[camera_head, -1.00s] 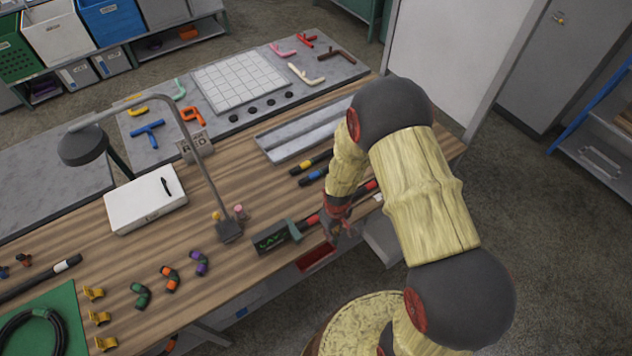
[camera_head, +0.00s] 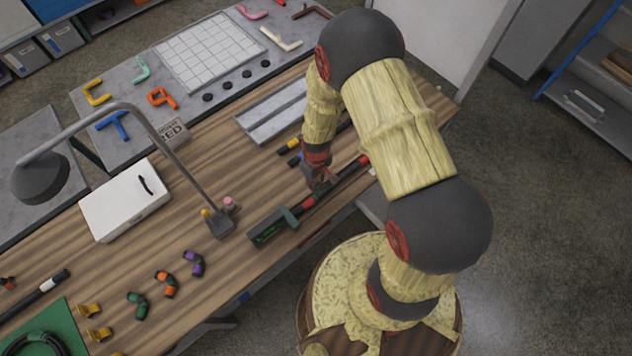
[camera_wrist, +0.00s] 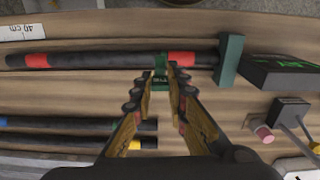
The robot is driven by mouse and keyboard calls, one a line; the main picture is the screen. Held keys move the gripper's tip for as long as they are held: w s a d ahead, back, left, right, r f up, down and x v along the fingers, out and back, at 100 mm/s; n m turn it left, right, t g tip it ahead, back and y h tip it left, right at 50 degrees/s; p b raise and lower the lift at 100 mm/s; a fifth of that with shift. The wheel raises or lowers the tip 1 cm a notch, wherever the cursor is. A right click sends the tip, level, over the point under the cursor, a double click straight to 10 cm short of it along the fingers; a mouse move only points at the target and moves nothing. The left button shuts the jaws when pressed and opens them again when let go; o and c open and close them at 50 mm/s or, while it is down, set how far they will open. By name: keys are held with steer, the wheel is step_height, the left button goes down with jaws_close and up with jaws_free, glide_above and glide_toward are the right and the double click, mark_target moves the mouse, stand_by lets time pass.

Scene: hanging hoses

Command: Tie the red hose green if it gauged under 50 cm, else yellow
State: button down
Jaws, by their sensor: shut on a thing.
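The red hose (camera_head: 352,170) is black with red bands and lies along the table's front edge. In the wrist view the red hose (camera_wrist: 100,61) runs across the top, with one red band at its left end and another right of the middle. My gripper (camera_head: 321,184) is above the hose. In the wrist view my gripper (camera_wrist: 160,82) is shut on a small green tie (camera_wrist: 160,73) with a label. The tie's far end overlaps the hose between the red bands; I cannot tell if it goes around it. A dark gauge box (camera_wrist: 285,72) with green display characters stands at the hose's right end.
A green upright block (camera_wrist: 230,58) stands by the gauge. A ruler marked 40 cm (camera_wrist: 40,32) lies beyond the hose. Blue- and yellow-banded hoses (camera_wrist: 70,138) lie nearby. A lamp (camera_head: 220,226) and white box (camera_head: 125,200) stand on the left. Short coloured connectors (camera_head: 166,284) lie in front.

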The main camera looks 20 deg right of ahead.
mark_target(317, 196)
steer(key=shift+f, duration=0.15)
steer(key=shift+f+b, duration=1.55)
steer(key=shift+f, duration=0.25)
steer(key=shift+f, duration=0.3)
steer(key=shift+s+f+b, duration=0.1)
steer(key=shift+f+b, duration=0.25)
steer(key=shift+b, duration=0.2)
steer(key=shift+f+b, duration=1.1)
steer(key=shift+f, duration=0.3)
stand_by(0.5)
steer(key=c, duration=1.7)
jaws_free()
steer(key=shift+r, duration=0.15)
